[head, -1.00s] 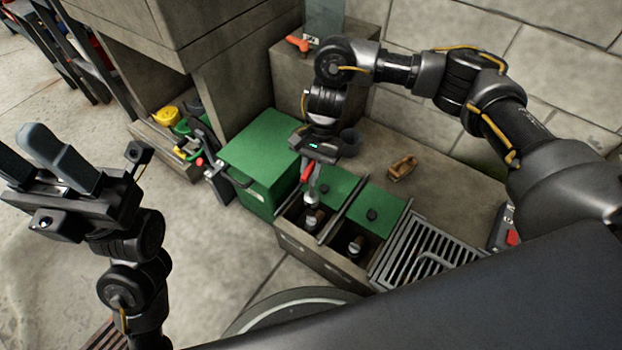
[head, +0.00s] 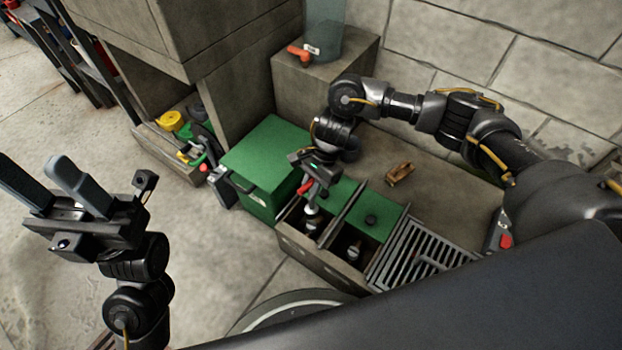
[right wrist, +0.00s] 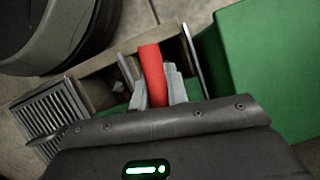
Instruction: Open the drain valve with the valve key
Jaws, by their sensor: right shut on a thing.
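My right gripper (head: 309,182) is shut on the red handle of the valve key (head: 305,187), above the left compartment of the pit box (head: 320,260). The red bar (right wrist: 152,75) also shows between the two fingers in the right wrist view. A pale fitting (head: 312,222) stands in that compartment right below the key; I cannot tell whether the key is seated on it. A similar fitting (head: 354,248) stands in the compartment to the right. My left gripper (head: 38,178) is open and empty, over the floor at the left.
A green box (head: 262,155) stands left of the pit, with green lids (head: 380,208) behind the compartments. A slotted grate (head: 425,255) lies to the right. A wooden brush-like item (head: 400,173) lies on the ledge. An orange tap (head: 299,52) is on the block behind.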

